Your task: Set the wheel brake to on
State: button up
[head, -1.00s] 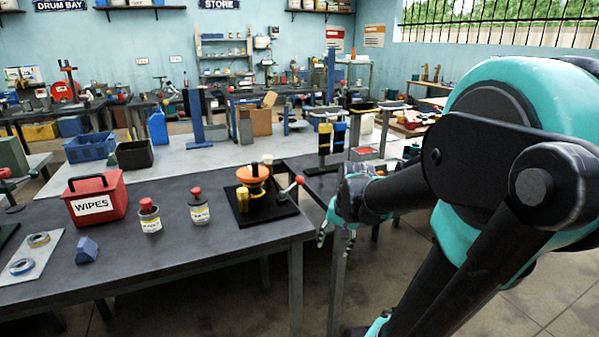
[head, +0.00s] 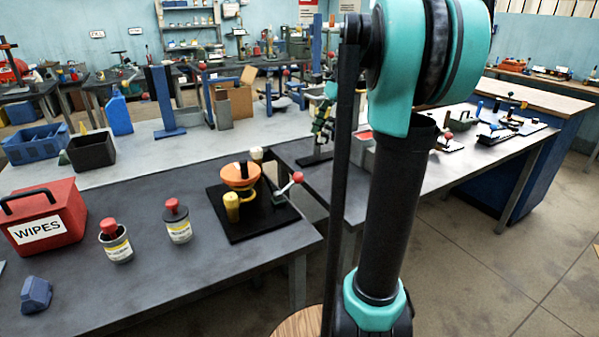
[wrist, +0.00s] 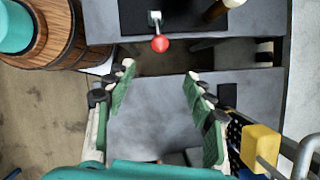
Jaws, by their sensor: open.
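A device with an orange wheel (head: 240,175) stands on a black base plate (head: 262,225) at the right end of the dark bench. A lever with a red ball knob (head: 296,177) reaches out to its right; I take this to be the wheel brake. In the wrist view the red knob (wrist: 159,44) is at the top centre on a pale lever, beyond my fingertips. My gripper (wrist: 160,72) is open and empty there, with green pads apart.
Two red-capped bottles (head: 116,242) (head: 177,222) and a red WIPES box (head: 45,220) stand left of the device. A wooden barrel (wrist: 40,35) is at the upper left in the wrist view. A yellow block (wrist: 260,145) is near the right finger. A gap separates the benches.

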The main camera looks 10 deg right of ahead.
aim_at(293, 184)
jog(key=x, duration=1.5)
jog(key=shift+f, duration=0.25)
jog(key=shift+c, duration=0.2)
grip_shut()
